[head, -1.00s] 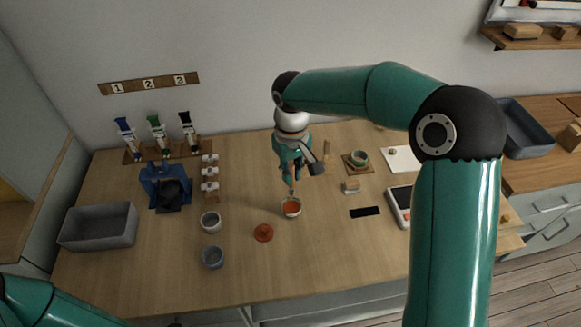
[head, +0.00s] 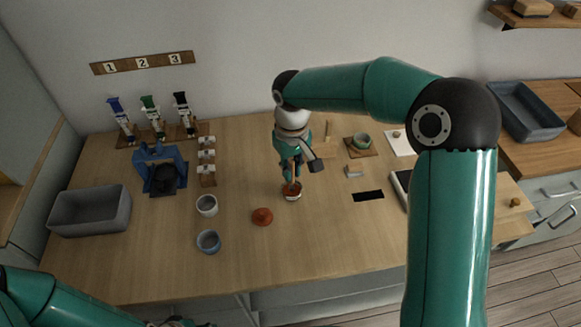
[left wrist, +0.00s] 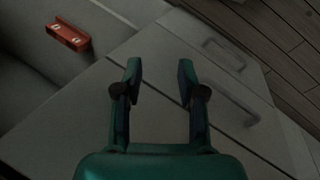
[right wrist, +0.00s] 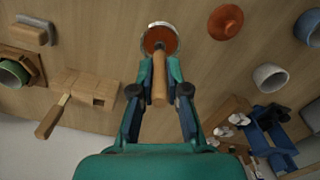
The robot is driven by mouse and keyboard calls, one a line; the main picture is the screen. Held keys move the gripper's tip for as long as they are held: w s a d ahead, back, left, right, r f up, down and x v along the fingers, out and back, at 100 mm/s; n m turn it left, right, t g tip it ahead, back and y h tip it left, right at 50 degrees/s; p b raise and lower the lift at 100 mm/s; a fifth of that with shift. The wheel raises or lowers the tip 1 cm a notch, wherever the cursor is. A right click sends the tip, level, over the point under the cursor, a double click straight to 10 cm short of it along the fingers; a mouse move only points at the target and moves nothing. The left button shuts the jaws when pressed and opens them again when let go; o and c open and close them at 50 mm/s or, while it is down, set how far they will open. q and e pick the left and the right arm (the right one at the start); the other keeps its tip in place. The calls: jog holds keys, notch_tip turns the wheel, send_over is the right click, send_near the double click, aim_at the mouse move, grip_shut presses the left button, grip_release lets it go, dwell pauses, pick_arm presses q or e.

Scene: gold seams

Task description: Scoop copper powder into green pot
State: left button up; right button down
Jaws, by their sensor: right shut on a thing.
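My right gripper (head: 291,178) is shut on the wooden handle of a scoop (right wrist: 159,82). The scoop points down into a small pale pot (head: 292,196) of orange-brown copper powder, also seen in the right wrist view (right wrist: 172,48); its tip is hidden in the pot mouth. The green pot (head: 361,140) stands upright on a square wooden tray to the right, and shows at the left edge of the right wrist view (right wrist: 14,73). My left gripper (left wrist: 160,85) is open and empty, low at the table's front.
A copper-coloured lid (head: 262,216) lies left of the powder pot. A white cup (head: 207,205) and a blue-grey cup (head: 209,241) stand further left. A wooden block holder (right wrist: 90,88) is near the green pot. A grey bin (head: 90,212) sits far left. The front middle is clear.

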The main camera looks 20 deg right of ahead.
jog(key=shift+f, duration=0.25)
dwell(0.7)
jog(key=shift+r, duration=0.15)
dwell(0.3)
jog(key=shift+r+p, duration=2.6)
jog(key=shift+r, duration=0.85)
jog(key=shift+f, duration=0.1)
